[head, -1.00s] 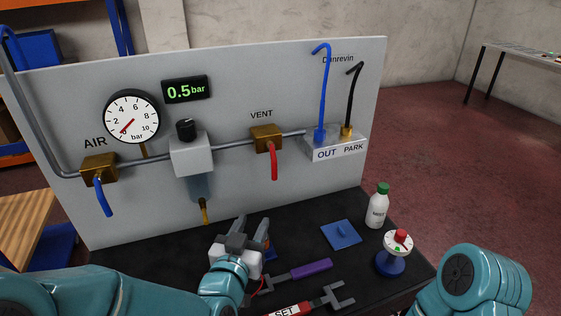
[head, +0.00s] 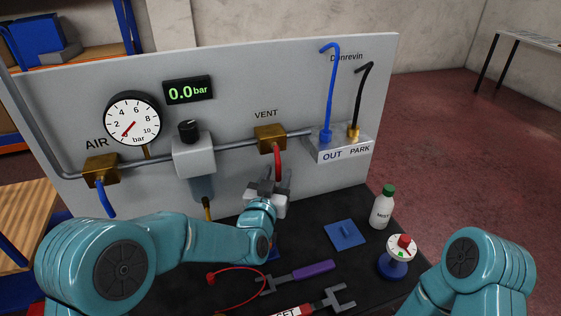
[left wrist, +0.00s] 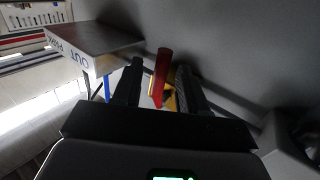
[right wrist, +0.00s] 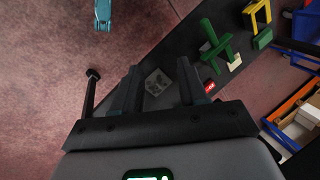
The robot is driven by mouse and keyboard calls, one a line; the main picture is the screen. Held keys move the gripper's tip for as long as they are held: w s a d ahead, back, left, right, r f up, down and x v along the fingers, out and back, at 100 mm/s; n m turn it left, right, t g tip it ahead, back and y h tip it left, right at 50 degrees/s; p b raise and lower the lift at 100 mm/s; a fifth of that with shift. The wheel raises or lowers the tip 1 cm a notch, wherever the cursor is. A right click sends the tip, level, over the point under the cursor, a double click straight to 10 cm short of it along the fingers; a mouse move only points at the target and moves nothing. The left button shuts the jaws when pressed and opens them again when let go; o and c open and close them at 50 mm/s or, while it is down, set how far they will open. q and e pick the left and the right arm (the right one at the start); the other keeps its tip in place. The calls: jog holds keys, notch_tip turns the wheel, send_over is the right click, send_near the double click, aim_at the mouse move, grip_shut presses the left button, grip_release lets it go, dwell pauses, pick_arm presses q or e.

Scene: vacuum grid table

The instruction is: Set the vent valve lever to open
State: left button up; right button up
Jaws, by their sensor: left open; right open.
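The vent valve is a brass block (head: 270,138) under the VENT label on the grey panel. Its red lever (head: 278,161) hangs down. My left gripper (head: 268,182) is open at the lever's lower end. In the left wrist view the red lever (left wrist: 161,72) stands between the two open fingers (left wrist: 160,84), with the brass part (left wrist: 171,102) behind. Whether a finger touches the lever I cannot tell. My right gripper shows only in its wrist view (right wrist: 160,85), open, with nothing held between its fingers.
The digital display (head: 187,91) reads 0.0 bar. The AIR valve's blue lever (head: 106,203) also points down. The OUT/PARK block (head: 343,149) is right of the vent valve.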

aim_at(277, 175)
pick_arm(q)
jog(key=x, duration=0.3)
jog(key=shift+w+p, duration=0.25)
jog(key=shift+p, duration=0.1)
jog(key=shift+w+f, duration=0.1)
